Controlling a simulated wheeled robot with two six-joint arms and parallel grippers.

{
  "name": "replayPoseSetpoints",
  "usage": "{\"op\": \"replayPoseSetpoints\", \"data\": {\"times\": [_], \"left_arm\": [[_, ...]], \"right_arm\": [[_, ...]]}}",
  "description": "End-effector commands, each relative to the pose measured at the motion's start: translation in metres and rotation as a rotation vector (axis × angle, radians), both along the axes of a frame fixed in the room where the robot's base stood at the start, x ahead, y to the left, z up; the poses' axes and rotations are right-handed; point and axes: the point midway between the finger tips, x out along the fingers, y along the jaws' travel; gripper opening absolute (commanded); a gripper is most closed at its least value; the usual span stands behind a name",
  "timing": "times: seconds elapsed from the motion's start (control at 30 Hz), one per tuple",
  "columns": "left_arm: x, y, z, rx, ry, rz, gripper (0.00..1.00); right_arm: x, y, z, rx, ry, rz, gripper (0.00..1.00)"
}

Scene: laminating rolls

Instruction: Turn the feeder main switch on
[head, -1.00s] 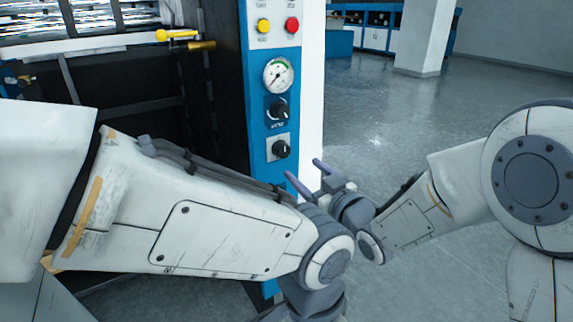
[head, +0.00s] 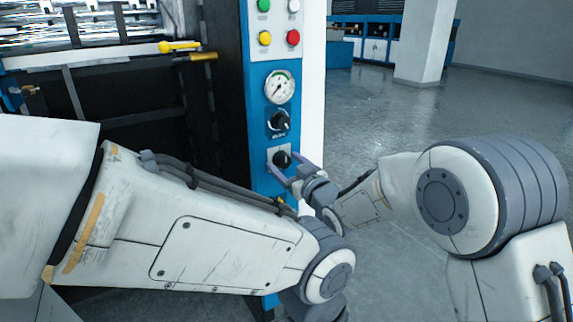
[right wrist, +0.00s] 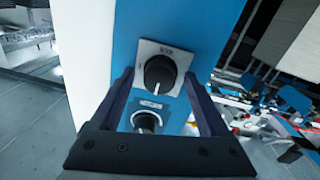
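The main switch is a black rotary knob (head: 282,160) on a grey square plate low on the machine's blue panel. In the right wrist view this knob (right wrist: 159,72) appears with a white pointer line toward the picture's lower edge; the plate's small label is hard to read. My right gripper (head: 287,168) is open, its fingers on either side of the knob. In the right wrist view the fingertips (right wrist: 158,76) flank the knob with visible gaps; I cannot tell how deep they reach. My left arm crosses the foreground; its gripper is not seen.
A second black knob (head: 278,122) and a round gauge (head: 280,87) sit above the switch, with coloured buttons (head: 279,38) higher. Yellow-handled levers (head: 180,47) are at the left. The grey floor (head: 400,110) to the right is open.

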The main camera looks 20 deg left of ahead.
Motion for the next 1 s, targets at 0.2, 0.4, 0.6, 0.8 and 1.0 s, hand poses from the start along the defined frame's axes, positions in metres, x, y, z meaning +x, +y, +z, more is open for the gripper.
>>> {"op": "replayPoseSetpoints", "data": {"times": [0.2, 0.4, 0.6, 0.8, 1.0], "left_arm": [[0.000, 0.000, 0.000, 0.000, 0.000, 0.000, 0.50], [0.000, 0.000, 0.001, 0.000, 0.000, 0.000, 0.50], [0.000, 0.000, 0.004, 0.000, 0.000, 0.000, 0.50], [0.000, 0.000, 0.011, 0.000, 0.000, 0.000, 0.50], [0.000, 0.000, 0.021, 0.000, 0.000, 0.000, 0.50]], "right_arm": [[0.000, 0.000, 0.000, 0.000, 0.000, 0.000, 0.00], [0.000, -0.001, 0.000, 0.006, 0.008, -0.001, 0.00], [0.000, -0.001, 0.001, 0.045, 0.058, -0.002, 0.00], [0.001, -0.001, 0.002, 0.128, 0.166, -0.002, 0.00], [0.001, -0.001, 0.003, 0.242, 0.312, -0.003, 0.00]]}}
